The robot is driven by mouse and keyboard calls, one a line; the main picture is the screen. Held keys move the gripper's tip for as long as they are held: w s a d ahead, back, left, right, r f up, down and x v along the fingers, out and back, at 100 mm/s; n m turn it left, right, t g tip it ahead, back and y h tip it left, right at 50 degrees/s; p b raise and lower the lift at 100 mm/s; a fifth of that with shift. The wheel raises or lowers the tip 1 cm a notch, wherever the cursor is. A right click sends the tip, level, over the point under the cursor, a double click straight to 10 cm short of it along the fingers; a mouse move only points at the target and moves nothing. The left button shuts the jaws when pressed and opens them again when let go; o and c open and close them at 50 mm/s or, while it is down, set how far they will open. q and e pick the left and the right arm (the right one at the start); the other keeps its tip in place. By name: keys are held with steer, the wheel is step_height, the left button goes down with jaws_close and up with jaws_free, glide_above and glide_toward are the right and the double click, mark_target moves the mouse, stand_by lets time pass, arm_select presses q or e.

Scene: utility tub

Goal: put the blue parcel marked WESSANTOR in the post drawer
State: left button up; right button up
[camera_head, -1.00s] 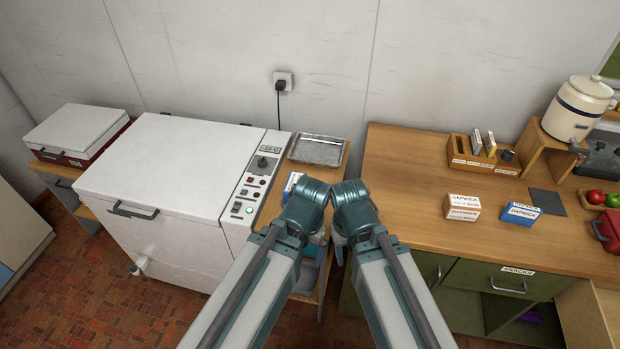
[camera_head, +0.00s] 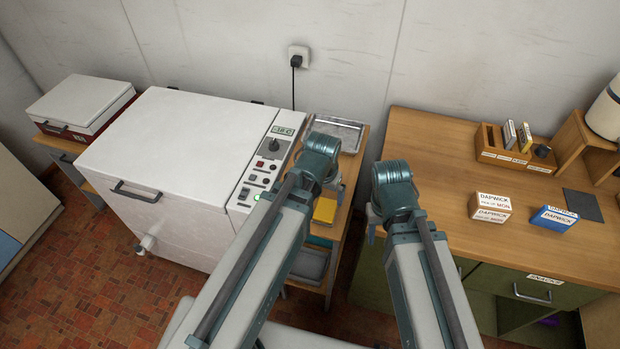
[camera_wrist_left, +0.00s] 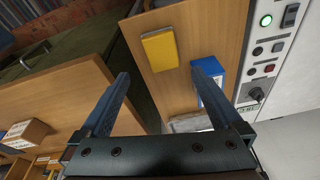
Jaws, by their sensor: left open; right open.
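In the left wrist view a blue box (camera_wrist_left: 209,85) lies on the narrow wooden stand, partly behind one finger; no wording on it can be read. My left gripper (camera_wrist_left: 165,70) is open above the stand, its fingers apart with nothing between them. In the head view the left gripper (camera_head: 320,165) is over that stand and its arm hides the box. Another blue box (camera_head: 555,218), marked DAPWICK, is on the counter. No drawer labelled for post is readable.
A yellow item (camera_head: 324,210) lies on the stand (camera_wrist_left: 185,20), with a metal tray (camera_head: 338,131) at its back. A white chest machine (camera_head: 190,150) stands left. The counter (camera_head: 430,150) holds an orange-white DAPWICK box (camera_head: 490,207) above a drawer (camera_head: 533,293) apparently labelled SNACKS.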

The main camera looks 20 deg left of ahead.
arm_select(q)
steer(key=w+a+f+n+t+b, duration=0.2)
steer(key=w+a+t+b, duration=0.15)
steer(key=w+a, duration=0.6)
steer(key=b+x, duration=0.7)
steer(key=shift+d+f, duration=0.15)
steer(key=shift+f, duration=0.2)
steer(key=shift+w+d+r+b+x, duration=0.1)
steer(key=shift+w+b+x, duration=0.05)
steer(key=shift+b+x, duration=0.7)
steer(key=shift+w+d+r+b+x, duration=0.1)
steer(key=shift+b+x, duration=0.6)
steer(key=shift+x, duration=0.35)
steer(key=shift+w+d+b+x, duration=0.1)
steer(key=shift+w+b+x, duration=0.05)
steer(key=shift+b+x, duration=0.7)
steer(key=shift+f, duration=0.2)
steer(key=shift+c, duration=0.3)
jaws_close()
steer(key=shift+r, duration=0.15)
